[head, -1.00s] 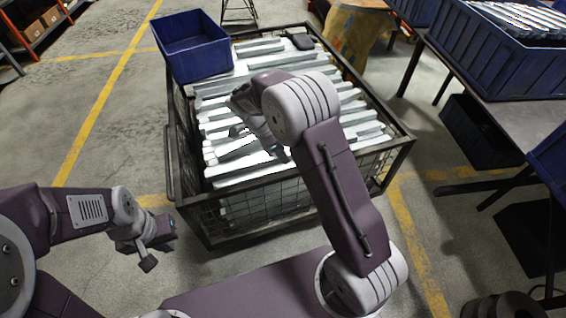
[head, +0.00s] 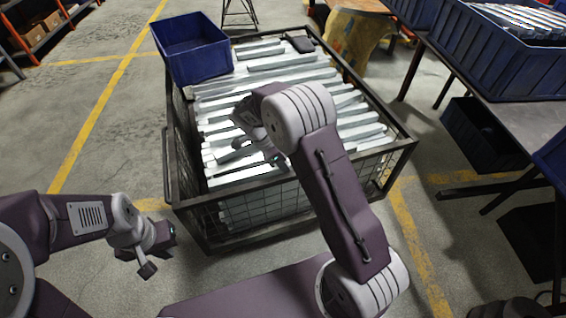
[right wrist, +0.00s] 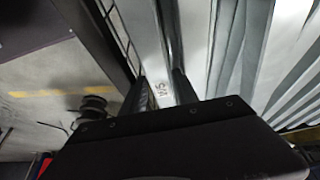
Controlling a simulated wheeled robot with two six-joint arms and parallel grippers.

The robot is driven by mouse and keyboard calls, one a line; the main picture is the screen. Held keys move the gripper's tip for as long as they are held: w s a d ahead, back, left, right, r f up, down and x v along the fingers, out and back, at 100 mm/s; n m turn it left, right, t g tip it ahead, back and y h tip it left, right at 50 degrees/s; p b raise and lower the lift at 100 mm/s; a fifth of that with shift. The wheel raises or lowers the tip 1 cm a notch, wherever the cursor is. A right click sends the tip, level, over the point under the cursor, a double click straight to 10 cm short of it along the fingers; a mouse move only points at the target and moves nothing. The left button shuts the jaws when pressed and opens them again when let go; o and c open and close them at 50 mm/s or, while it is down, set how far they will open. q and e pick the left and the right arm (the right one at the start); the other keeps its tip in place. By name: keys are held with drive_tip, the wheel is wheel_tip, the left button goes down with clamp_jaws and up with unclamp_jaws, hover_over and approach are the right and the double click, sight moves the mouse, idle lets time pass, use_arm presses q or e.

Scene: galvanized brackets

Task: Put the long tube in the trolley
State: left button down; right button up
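A dark-framed wire-mesh cage (head: 180,205), possibly the trolley, stands ahead, filled with long galvanized pieces (head: 285,62). I cannot tell which one is the long tube. My right gripper (head: 272,162) is low over the cage's front part, and its fingers are hard to make out in the head view. In the right wrist view its two dark fingers (right wrist: 159,86) stand on either side of a pale metal piece (right wrist: 162,92) with dark lettering. I cannot tell whether they press on it. My left gripper (head: 158,252) is open and empty over the floor, left of the cage.
A blue bin (head: 195,65) sits at the cage's back left corner. A dark object (head: 300,44) lies at the back. A table (head: 510,120) with blue bins of metal pieces stands right.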

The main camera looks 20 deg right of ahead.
drive_tip(key=shift+r, duration=0.1)
drive_tip(key=p+v, duration=0.5)
drive_tip(key=v, duration=0.7)
drive_tip(key=s+d+f+n+y, duration=0.1)
drive_tip(key=s+n+y, duration=0.1)
drive_tip(key=s+n, duration=0.7)
drive_tip(key=s+d+f+n+t+y, duration=0.1)
drive_tip(key=s+d+f+n+y, duration=0.1)
drive_tip(key=s+n, duration=0.7)
drive_tip(key=shift+s+d+f+y, duration=0.25)
drive_tip(key=shift+d+y, duration=0.05)
wheel_tip(320, 180, up, 29)
drive_tip(key=p, duration=2.9)
